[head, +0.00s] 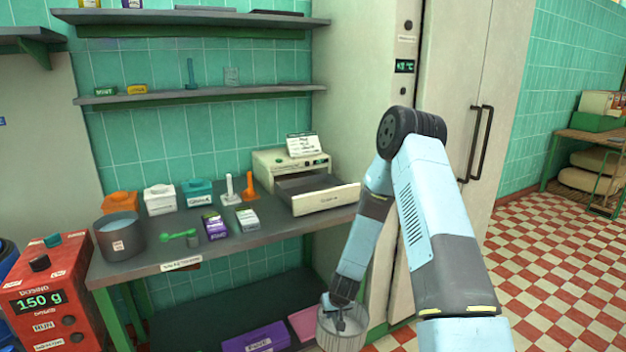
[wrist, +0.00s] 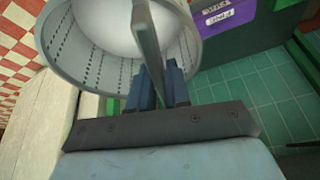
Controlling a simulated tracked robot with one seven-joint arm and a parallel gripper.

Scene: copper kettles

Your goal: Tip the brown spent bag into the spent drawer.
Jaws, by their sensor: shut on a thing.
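My gripper (head: 341,316) is low in front of the workbench, shut on a grey perforated basket (head: 343,338). In the wrist view, the blue fingers of my gripper (wrist: 160,85) are at the grey strip-like handle, and the basket (wrist: 70,65) has a smooth pale rounded mass (wrist: 115,22) inside or behind its rim. I cannot tell what that mass is. I see no brown bag in either view. An open drawer (head: 328,200) with a pale front sticks out of a cream machine on the bench; its label is too small to read.
The bench (head: 190,245) carries a dark pot (head: 119,238), small coloured boxes, a green scoop and upright tools. Below it are a purple bin (head: 255,338) and a pink one. A tall cream cabinet (head: 440,90) stands behind my arm. The checkered floor at right is clear.

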